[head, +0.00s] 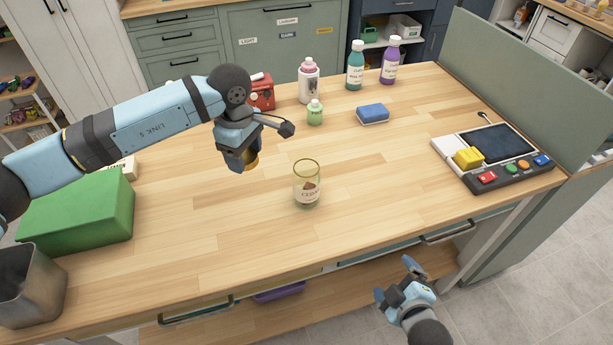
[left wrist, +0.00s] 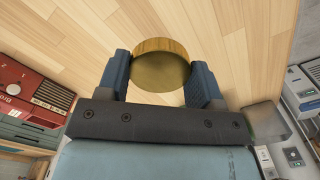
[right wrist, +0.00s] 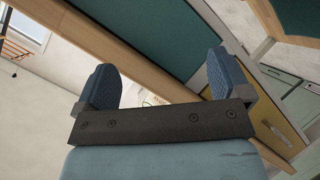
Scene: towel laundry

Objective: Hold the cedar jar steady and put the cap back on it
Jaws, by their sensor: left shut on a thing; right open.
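The cedar jar (head: 306,187) stands upright and uncapped on the wooden table, a clear glass with a label and a yellowish rim. My left gripper (head: 243,164) is left of the jar, above the table. It is shut on the round gold-brown cap (head: 252,161), which shows between its fingers in the left wrist view (left wrist: 161,66). My right gripper (head: 394,280) is open and empty, in front of the table's near edge and lower right of the jar. In the right wrist view its fingers (right wrist: 160,85) are apart with nothing between them.
A small green bottle (head: 315,113), a pink-capped bottle (head: 309,82), teal and purple bottles and a blue sponge (head: 373,113) stand behind the jar. A device with a screen (head: 495,144) is at right. A green box (head: 75,213) and metal bin (head: 30,287) are at left. Table around the jar is clear.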

